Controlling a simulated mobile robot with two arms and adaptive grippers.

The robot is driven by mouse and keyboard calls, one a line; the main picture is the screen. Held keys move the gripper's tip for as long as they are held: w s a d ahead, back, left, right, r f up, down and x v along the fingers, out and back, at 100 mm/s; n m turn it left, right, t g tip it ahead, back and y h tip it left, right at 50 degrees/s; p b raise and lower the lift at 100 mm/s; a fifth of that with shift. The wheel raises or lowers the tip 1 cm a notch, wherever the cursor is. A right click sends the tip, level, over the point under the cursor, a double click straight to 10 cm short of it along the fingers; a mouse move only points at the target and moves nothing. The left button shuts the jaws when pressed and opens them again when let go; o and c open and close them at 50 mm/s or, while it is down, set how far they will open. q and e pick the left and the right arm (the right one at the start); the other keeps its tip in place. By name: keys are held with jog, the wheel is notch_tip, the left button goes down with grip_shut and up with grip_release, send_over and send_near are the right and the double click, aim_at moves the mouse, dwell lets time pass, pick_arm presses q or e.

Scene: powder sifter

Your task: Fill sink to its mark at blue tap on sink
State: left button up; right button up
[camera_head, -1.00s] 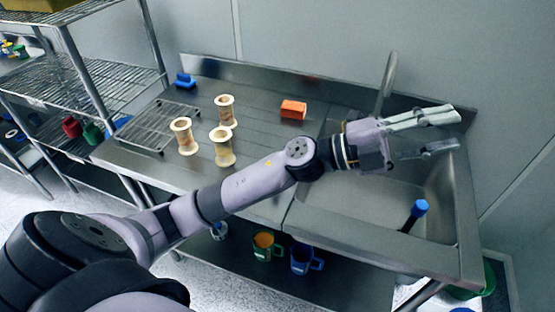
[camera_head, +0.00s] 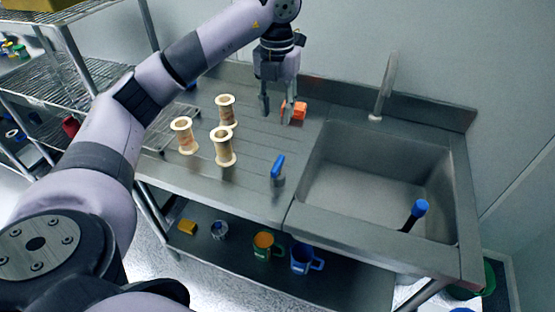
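The steel sink (camera_head: 362,180) is on the right of the counter. Its basin looks empty, and I see no mark or running water. A grey curved tap (camera_head: 385,90) stands at its back edge. A blue-topped dark piece (camera_head: 420,208) leans at the basin's front right. A blue lever-shaped piece (camera_head: 278,166) stands on the counter left of the sink; which blue piece is the tap control I cannot tell. My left gripper (camera_head: 275,106) points down over the back of the counter, fingers apart. Its right finger overlaps an orange block (camera_head: 300,110); I see nothing gripped.
Three pale spools (camera_head: 223,147) stand on the left of the drainboard. A wire shelf rack (camera_head: 92,88) is at the left. Below the counter, a green mug (camera_head: 262,246), a blue mug (camera_head: 302,259) and a yellow block (camera_head: 187,227) sit on the lower shelf.

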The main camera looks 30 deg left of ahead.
aim_at(278, 163)
pick_arm(q)
notch_tip(278, 163, down, 17)
jog(key=p, duration=0.2)
jog(key=shift+d+r+p, duration=0.1)
jog(key=shift+p, duration=0.25)
jog(key=shift+c, duration=0.5)
grip_shut()
